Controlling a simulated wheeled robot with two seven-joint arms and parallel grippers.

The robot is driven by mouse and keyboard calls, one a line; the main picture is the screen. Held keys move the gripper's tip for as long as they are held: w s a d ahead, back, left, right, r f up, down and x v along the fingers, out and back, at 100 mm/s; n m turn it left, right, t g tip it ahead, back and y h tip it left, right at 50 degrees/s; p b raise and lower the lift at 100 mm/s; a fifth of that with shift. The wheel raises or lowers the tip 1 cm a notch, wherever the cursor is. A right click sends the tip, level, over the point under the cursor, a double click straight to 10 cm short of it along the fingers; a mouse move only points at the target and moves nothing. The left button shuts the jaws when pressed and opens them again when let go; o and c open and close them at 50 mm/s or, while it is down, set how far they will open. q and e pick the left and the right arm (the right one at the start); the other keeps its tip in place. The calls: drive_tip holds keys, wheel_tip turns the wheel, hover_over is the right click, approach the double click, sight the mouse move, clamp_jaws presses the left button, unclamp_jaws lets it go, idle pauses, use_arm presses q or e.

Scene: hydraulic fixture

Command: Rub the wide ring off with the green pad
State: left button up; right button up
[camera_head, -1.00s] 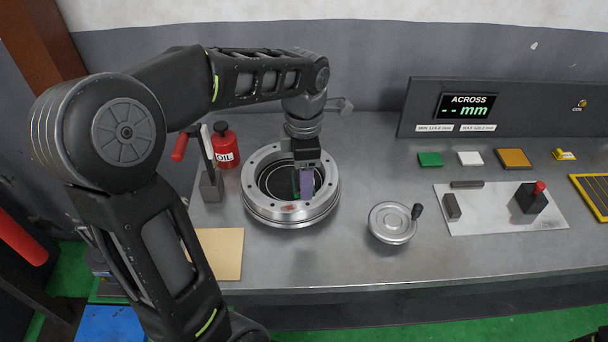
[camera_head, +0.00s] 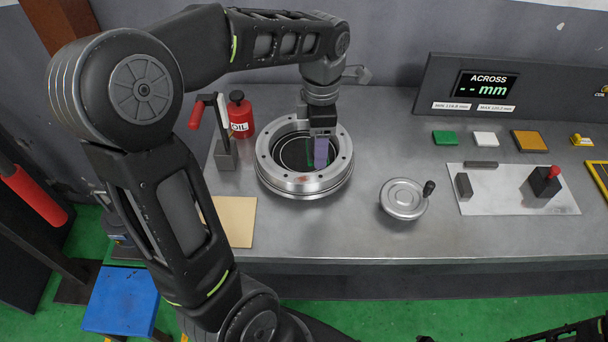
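A round metal housing (camera_head: 304,183) with a bolted flange stands on the bench, its dark bore open at the top. Thin pale circles show inside the bore; I cannot tell which is the wide ring. My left gripper (camera_head: 320,153) points down into the bore, with a purple piece at its tip. A thin green strip (camera_head: 309,150) shows beside the purple piece; I cannot tell whether it is held. A flat green pad (camera_head: 445,138) lies on the bench at the right, apart from the gripper. My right gripper is not seen.
A lever stand (camera_head: 225,152) and red oil can (camera_head: 241,116) stand left of the housing. A tan sheet (camera_head: 235,222) lies in front. A round handwheel (camera_head: 404,199), white pad (camera_head: 486,139), orange pad (camera_head: 529,141) and grey plate (camera_head: 510,204) are at the right, below the display (camera_head: 485,86).

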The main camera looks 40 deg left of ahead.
use_arm(q)
drive_tip(key=c, duration=0.3)
drive_tip(key=shift+f+b, duration=0.3)
drive_tip(key=shift+f, duration=0.1)
drive_tip(key=b, duration=0.5)
hover_over(318, 179)
wheel_tip(318, 179, down, 6)
drive_tip(key=shift+f, duration=0.15)
drive_tip(key=shift+f+b, duration=0.75)
drive_tip(key=shift+f, duration=0.25)
idle(0.4)
